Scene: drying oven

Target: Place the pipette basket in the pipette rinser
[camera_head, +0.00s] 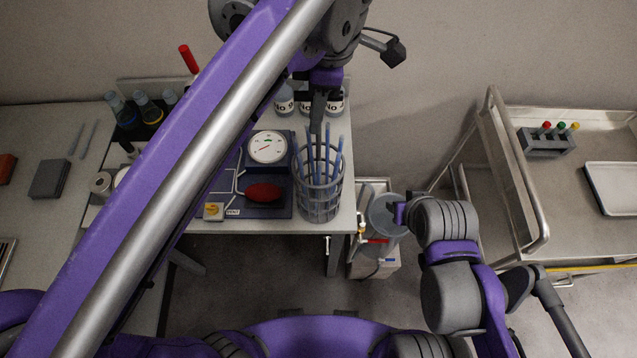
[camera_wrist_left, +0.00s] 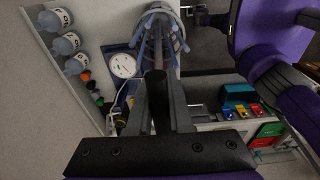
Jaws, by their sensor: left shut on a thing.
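The pipette basket (camera_head: 319,203) is a grey wire cylinder holding several blue pipettes. It is upright at the right front corner of the bench; I cannot tell whether it rests there or is slightly raised. My left gripper (camera_head: 318,118) is above it, shut on what looks like its central dark handle. In the left wrist view the fingers (camera_wrist_left: 158,100) close around a dark rod, with the basket (camera_wrist_left: 160,20) beyond. The pipette rinser (camera_head: 385,217), a grey cylinder, stands lower, right of the bench. My right arm is beside it; its fingertips cannot be made out.
A dial gauge (camera_head: 267,147) and a red bulb (camera_head: 262,193) lie left of the basket, with labelled bottles (camera_head: 284,100) behind. A metal cart (camera_head: 560,205) with a tube rack (camera_head: 547,142) stands at the right. Red and yellow valves (camera_head: 374,240) are at the rinser's left.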

